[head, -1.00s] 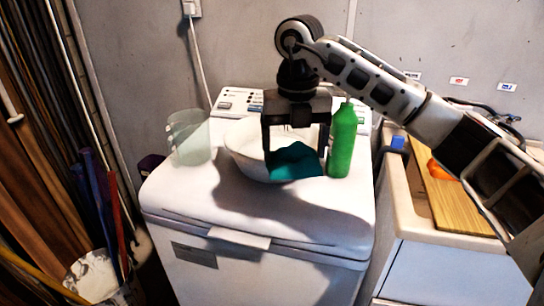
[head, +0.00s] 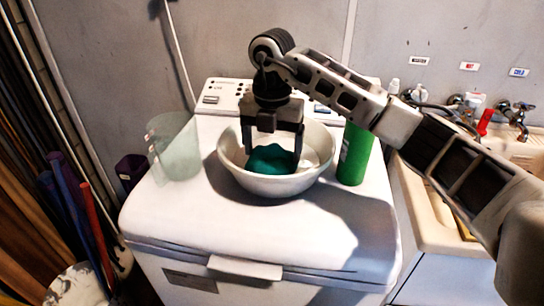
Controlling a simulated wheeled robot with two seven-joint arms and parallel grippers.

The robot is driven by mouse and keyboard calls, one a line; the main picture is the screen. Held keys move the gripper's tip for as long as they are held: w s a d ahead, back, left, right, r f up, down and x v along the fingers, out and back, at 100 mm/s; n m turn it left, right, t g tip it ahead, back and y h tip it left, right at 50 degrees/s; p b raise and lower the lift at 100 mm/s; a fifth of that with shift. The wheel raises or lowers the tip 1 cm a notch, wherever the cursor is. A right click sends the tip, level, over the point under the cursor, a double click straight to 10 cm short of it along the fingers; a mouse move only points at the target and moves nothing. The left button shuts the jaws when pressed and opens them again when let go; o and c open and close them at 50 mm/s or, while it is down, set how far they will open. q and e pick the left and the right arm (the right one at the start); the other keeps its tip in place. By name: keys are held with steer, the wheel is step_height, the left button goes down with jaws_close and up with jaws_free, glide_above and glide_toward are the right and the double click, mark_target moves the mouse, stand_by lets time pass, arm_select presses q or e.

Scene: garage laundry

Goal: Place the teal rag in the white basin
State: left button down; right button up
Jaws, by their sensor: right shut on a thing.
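The teal rag (head: 271,160) is bunched up inside the white basin (head: 275,187), which stands on the white washing machine lid. My right gripper (head: 272,155) reaches down into the basin from above, its fingers on either side of the rag and shut on it. The basin's near rim shows in front of the rag. Whether the rag touches the basin floor cannot be told. My left gripper is not in view.
A green bottle (head: 355,153) stands close to the basin's right, partly behind my right arm. A translucent pitcher (head: 176,147) stands to the left. The washer lid (head: 330,225) is clear in front. A sink with taps (head: 430,205) lies to the right.

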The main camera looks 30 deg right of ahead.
mark_target(272, 154)
steer(key=shift+f, duration=1.5)
steer(key=shift+f, duration=0.1)
steer(key=o, duration=0.9)
step_height(272, 154, up, 12)
steer(key=shift+r, duration=0.15)
